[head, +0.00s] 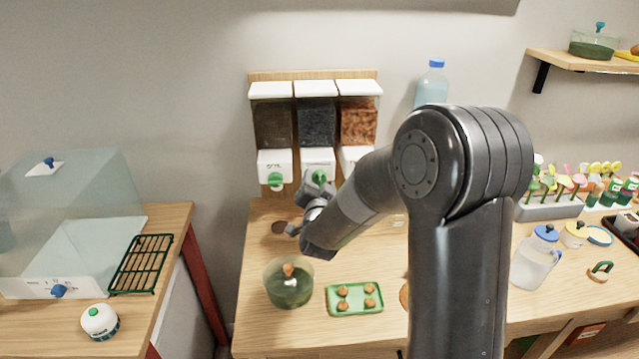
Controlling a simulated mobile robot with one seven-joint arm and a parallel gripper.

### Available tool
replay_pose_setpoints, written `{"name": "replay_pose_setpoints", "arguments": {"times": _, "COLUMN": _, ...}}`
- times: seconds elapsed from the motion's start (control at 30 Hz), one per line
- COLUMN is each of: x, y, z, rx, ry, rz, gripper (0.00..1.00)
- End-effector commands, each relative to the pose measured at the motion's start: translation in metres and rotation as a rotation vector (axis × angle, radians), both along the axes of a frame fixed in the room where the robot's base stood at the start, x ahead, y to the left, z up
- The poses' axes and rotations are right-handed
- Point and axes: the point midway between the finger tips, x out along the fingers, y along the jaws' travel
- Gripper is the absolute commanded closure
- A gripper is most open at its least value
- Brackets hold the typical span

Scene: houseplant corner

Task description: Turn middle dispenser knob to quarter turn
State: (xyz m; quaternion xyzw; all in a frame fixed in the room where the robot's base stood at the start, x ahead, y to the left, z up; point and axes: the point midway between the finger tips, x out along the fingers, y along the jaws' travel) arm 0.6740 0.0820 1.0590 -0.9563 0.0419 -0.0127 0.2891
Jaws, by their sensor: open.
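The dispenser with three bins stands against the wall at the back of the wooden table. Its middle bin (316,122) holds dark grain, with a white front block (317,157) below. The green middle knob (319,175) shows only in part, because my gripper (317,188) is right in front of it. My gripper is open, with its fingers towards the knob. I cannot tell whether they touch it or how far the knob is turned. The left knob (275,180) is green and in plain view. The right knob is hidden behind my arm.
A glass bowl (289,287) and a green tray (355,299) with several brown balls stand below my arm. A blue-capped bottle (431,85) is behind my arm. A clear jug (534,258) and a planter row (549,207) are at right. A clear-covered box (75,215) is at left.

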Motion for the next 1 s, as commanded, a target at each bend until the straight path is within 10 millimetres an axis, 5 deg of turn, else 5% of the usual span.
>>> {"name": "replay_pose_setpoints", "arguments": {"times": 0.3, "x": 0.0026, "y": -0.0003, "z": -0.0001, "rx": 0.000, "ry": 0.000, "rz": 0.000, "gripper": 0.44}}
{"name": "replay_pose_setpoints", "arguments": {"times": 0.83, "x": 0.0024, "y": -0.0004, "z": -0.0001, "rx": 0.000, "ry": 0.000, "rz": 0.000, "gripper": 0.88}}
{"name": "replay_pose_setpoints", "arguments": {"times": 1.0, "x": 0.0023, "y": -0.0005, "z": -0.0001, "rx": 0.008, "ry": 0.001, "rz": 0.000, "gripper": 0.88}}
